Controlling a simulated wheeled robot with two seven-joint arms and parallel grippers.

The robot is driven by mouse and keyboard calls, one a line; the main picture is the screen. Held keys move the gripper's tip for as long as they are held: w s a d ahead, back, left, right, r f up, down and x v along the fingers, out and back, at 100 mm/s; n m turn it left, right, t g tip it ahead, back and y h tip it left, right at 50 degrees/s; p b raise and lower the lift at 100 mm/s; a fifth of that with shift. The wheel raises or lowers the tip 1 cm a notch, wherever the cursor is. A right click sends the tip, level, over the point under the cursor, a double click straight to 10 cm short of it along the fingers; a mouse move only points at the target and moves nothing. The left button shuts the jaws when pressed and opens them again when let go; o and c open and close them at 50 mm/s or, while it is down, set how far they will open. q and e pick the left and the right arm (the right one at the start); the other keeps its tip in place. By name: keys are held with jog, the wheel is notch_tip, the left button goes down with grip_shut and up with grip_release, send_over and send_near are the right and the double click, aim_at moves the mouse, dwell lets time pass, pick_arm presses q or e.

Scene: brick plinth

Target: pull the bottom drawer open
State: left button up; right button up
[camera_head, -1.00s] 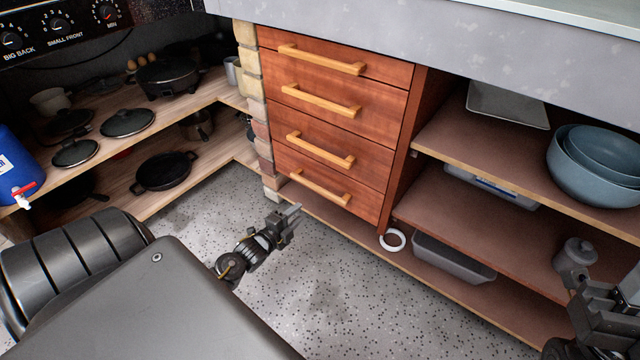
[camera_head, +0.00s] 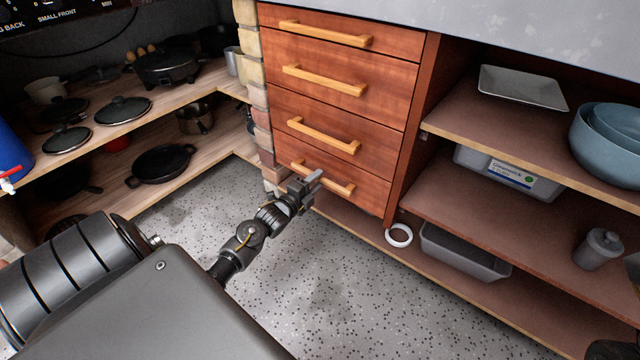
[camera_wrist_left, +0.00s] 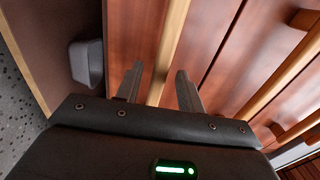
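The bottom drawer (camera_head: 370,192) is the lowest of the stacked red-brown wooden drawers in the head view, and it is closed. Its light wooden bar handle (camera_head: 340,185) is partly hidden by my left gripper (camera_head: 312,181), which is at the handle's left part. In the left wrist view my left gripper (camera_wrist_left: 158,86) is open, with its two dark fingers apart. The handle (camera_wrist_left: 172,45) runs between the fingers in that view; I cannot tell whether they touch it. My right gripper is not in view.
Other closed drawers with bar handles (camera_head: 325,80) are above. Open shelves at the right hold blue bowls (camera_head: 610,145), a grey bin (camera_head: 462,252) and a white ring (camera_head: 399,235). A brick post (camera_head: 255,95) and pan shelves stand left. Speckled floor (camera_head: 340,300) in front is clear.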

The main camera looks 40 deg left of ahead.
pick_arm(q)
jog(key=shift+w, duration=1.1)
grip_shut()
